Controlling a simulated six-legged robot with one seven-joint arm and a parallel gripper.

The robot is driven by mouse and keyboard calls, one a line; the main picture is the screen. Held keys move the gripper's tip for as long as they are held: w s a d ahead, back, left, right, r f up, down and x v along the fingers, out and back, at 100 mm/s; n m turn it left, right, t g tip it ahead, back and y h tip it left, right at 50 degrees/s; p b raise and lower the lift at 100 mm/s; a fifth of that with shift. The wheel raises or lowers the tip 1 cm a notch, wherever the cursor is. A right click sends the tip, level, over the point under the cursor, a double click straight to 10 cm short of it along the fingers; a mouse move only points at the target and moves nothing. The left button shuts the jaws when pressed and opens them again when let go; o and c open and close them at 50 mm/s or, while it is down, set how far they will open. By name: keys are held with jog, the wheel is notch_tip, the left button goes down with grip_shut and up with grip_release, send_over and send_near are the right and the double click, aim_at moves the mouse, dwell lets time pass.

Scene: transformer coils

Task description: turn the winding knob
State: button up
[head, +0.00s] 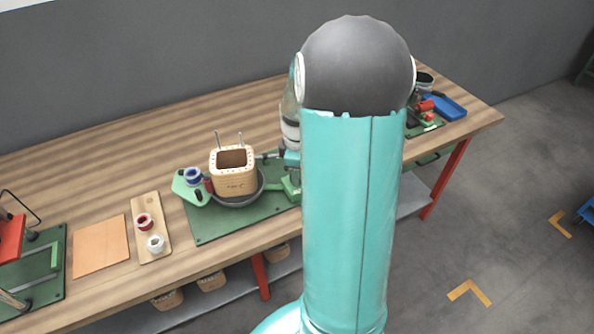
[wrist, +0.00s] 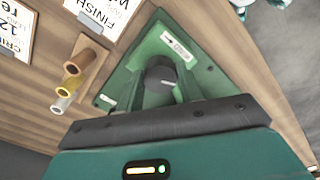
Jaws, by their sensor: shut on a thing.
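The winding knob (wrist: 160,74) is dark and round with a pale mark, on a green plate (wrist: 207,68) in the wrist view. My gripper (wrist: 164,86) is at the knob, its fingers on either side, shut on it. The gripper's housing covers the lower part of that view. In the head view a square wooden coil former (head: 233,184) with two upright pins stands in a dark round dish on the green winding base (head: 215,232). My teal arm hides the right part of that base, the knob and my gripper's fingers in the head view.
A wooden strip (head: 150,200) with two spools, an orange sheet (head: 100,246) and a red device (head: 12,240) lie further left. A blue tray (head: 450,107) is right. Pegs (wrist: 75,82) and cards show in the wrist view.

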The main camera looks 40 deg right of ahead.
dwell(0.3)
jog(key=o, duration=1)
notch_tip(320, 180, up, 14)
jog(key=shift+f, duration=0.1)
dwell(0.4)
